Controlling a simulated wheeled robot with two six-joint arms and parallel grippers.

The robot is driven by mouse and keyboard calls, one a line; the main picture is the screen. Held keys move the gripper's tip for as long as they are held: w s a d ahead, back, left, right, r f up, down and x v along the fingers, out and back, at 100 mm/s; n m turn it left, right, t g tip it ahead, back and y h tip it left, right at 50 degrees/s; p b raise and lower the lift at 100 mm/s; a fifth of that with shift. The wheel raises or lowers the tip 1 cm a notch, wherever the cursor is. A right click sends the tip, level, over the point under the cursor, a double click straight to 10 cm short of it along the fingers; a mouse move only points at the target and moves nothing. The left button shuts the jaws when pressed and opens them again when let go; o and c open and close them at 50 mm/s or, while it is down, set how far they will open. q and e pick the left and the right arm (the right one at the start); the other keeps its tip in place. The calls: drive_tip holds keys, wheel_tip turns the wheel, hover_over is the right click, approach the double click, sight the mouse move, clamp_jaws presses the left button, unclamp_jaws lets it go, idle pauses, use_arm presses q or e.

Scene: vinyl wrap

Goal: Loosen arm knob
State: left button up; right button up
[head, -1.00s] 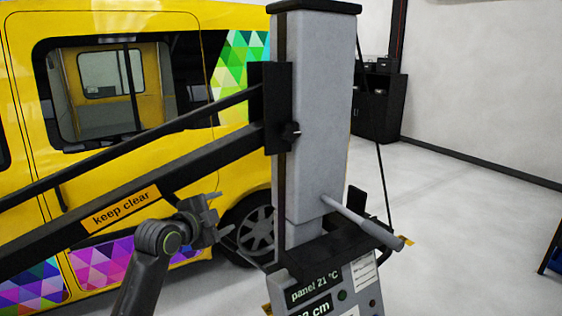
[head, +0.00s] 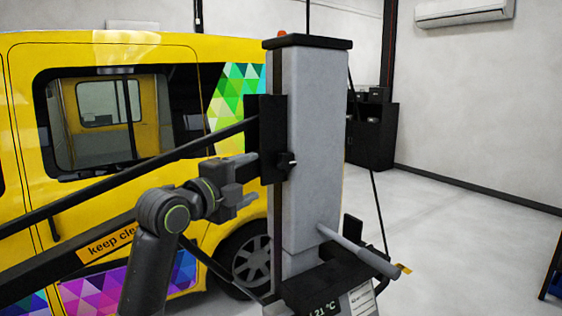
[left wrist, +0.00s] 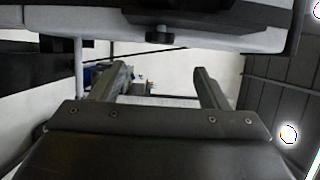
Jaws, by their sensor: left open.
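The arm knob (head: 287,161) is a small black knob on the black bracket (head: 266,140) at the side of the grey column (head: 315,150). It also shows in the left wrist view, near the top middle, as a dark round knob (left wrist: 159,35) under a dark block. My left gripper (head: 249,180) is open and empty, to the left of the knob and slightly lower in the head view, apart from it. In the left wrist view my two fingers (left wrist: 160,75) stand wide apart, with the knob beyond their tips and above the gap. My right gripper is not in view.
A grey handle (head: 352,248) sticks out from the column's lower right. A yellow van (head: 30,150) stands behind. Open floor lies to the right.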

sight(282, 164)
use_arm(q)
drive_tip(key=p+x, duration=0.3)
drive_tip(key=x, duration=0.7)
drive_tip(key=shift+w+d+r, duration=0.1)
drive_tip(key=shift+w+r, duration=0.05)
drive_tip(key=shift+w, duration=0.05)
drive_tip(key=shift+p+x, duration=0.45)
drive_tip(key=shift+x, duration=0.4)
